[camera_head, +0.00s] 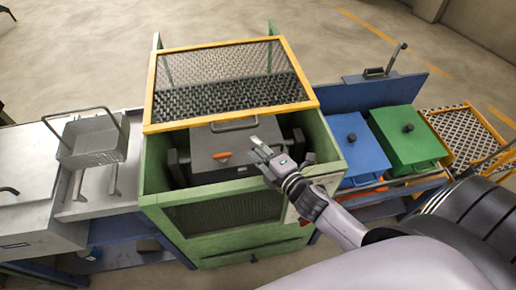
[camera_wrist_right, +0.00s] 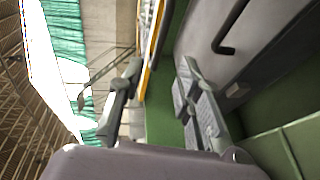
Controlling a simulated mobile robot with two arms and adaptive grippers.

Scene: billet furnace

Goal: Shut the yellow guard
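The yellow guard (camera_head: 225,126) is a yellow frame with dark wire mesh over the rear of the green machine (camera_head: 155,190). It leaves the front of the machine's opening uncovered; its exact tilt is hard to judge. A grey box (camera_head: 205,143) with a bar handle and an orange lever shows inside. My right gripper (camera_head: 262,150) is in front of the guard, over the opening's right part. In the right wrist view its fingers (camera_wrist_right: 155,100) are spread with nothing between them, and a yellow edge (camera_wrist_right: 150,60) shows beyond them. My left gripper is not in view.
Blue (camera_head: 358,150) and green (camera_head: 408,140) lidded boxes stand right of the machine, with a yellow-framed mesh rack (camera_head: 465,135) farther right. A grey wire-handled basket (camera_head: 95,140) stands on the left bench. Open floor lies behind the machine.

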